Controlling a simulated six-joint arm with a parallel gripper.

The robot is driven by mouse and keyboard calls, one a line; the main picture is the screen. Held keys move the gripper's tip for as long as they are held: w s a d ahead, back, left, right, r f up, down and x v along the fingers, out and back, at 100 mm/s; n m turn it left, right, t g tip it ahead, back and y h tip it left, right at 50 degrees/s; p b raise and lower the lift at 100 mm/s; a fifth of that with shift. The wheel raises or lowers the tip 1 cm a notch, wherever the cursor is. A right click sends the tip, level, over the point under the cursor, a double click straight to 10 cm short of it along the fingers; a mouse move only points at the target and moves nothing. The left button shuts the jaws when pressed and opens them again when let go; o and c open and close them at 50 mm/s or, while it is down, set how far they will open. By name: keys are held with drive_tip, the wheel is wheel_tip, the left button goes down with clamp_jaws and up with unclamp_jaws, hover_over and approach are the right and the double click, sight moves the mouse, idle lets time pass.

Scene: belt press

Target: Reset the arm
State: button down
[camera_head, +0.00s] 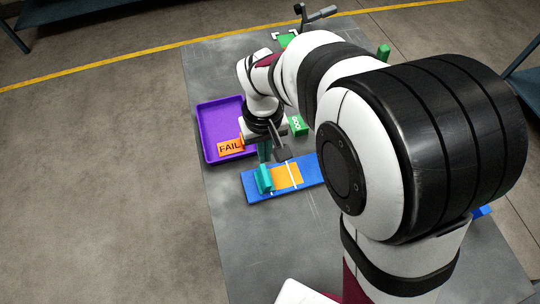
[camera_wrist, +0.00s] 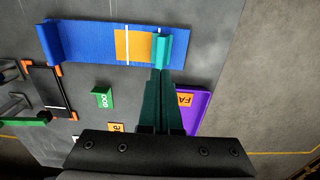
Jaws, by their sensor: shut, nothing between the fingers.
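My gripper (camera_head: 265,152) points down over the left end of a blue belt strip (camera_head: 312,172) on the grey table. In the wrist view its teal fingers (camera_wrist: 161,72) are together with nothing between them. A teal block (camera_head: 263,180) stands on that end of the strip, beside an orange patch (camera_head: 287,177) with white lines. The block also shows in the wrist view (camera_wrist: 163,47), just beyond the fingertips. I cannot tell whether the fingers touch it. My arm hides much of the table's middle and right.
A purple tray (camera_head: 207,128) with an orange FAIL sign (camera_head: 230,147) lies left of my gripper. A green sign (camera_head: 298,125) stands behind the strip. The wrist view shows a black frame with orange corners (camera_wrist: 33,76) and a blue block (camera_wrist: 53,42) at the strip's other end.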

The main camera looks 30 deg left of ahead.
drive_tip(key=shift+r, duration=0.1)
idle(0.3)
drive_tip(key=d+r+m, duration=0.4)
drive_tip(key=d+r, duration=0.1)
drive_tip(key=d, duration=0.4)
drive_tip(key=s+d+r+m+y, duration=0.1)
drive_tip(key=s+d+r+m, duration=0.2)
drive_tip(key=s+d+m, duration=0.7)
drive_tip(key=s+d, duration=0.2)
drive_tip(key=d, duration=0.2)
drive_tip(key=shift+s+d+r+m+y, duration=0.2)
drive_tip(key=shift+s+d+m+y, duration=0.1)
drive_tip(key=shift+y, duration=0.1)
drive_tip(key=shift+w, duration=0.1)
